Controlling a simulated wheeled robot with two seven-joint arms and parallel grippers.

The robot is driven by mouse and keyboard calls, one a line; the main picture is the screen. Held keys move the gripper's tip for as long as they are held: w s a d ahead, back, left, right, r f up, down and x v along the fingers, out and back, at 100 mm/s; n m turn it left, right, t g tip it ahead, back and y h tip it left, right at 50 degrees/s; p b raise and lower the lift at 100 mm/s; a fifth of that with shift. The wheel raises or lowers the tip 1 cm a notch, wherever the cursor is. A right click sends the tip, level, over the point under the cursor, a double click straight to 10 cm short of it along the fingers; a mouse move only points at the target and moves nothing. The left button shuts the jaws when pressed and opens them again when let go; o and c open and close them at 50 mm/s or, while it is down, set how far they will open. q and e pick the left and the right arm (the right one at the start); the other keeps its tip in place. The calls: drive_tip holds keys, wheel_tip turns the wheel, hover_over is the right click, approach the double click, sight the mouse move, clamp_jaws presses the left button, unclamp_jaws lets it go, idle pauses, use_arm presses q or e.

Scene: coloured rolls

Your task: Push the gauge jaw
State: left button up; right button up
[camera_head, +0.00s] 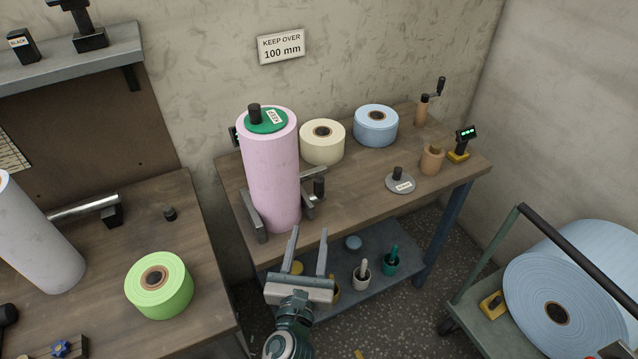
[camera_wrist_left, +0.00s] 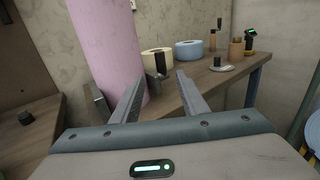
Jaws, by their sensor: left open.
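A tall pink roll (camera_head: 272,172) stands upright on the wooden bench, with a green disc and black knob (camera_head: 267,118) on its top. A grey metal gauge has one jaw (camera_head: 255,220) at the roll's left and another jaw (camera_head: 307,203) at its right, with a black knob (camera_head: 319,187) there. I cannot tell whether the right jaw touches the roll. My left gripper (camera_head: 308,240) is open and empty, in front of the bench edge and below the right jaw. In the left wrist view its fingers (camera_wrist_left: 160,82) point toward the roll (camera_wrist_left: 108,50) and the knob (camera_wrist_left: 160,61).
Cream (camera_head: 322,143) and blue (camera_head: 375,126) rolls stand further back on the bench. A grey disc (camera_head: 400,183) and wooden cup (camera_head: 432,160) lie to the right. A lower shelf (camera_head: 385,290) holds small pots. A cart with a big blue roll (camera_head: 570,290) stands at right.

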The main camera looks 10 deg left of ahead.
sight(318, 188)
use_arm(q)
drive_tip(key=w+p, duration=0.2)
drive_tip(key=w, duration=1.5)
drive_tip(key=shift+w+p, duration=0.1)
drive_tip(key=shift+p, duration=0.2)
drive_tip(key=shift+c, duration=0.2)
clamp_jaws()
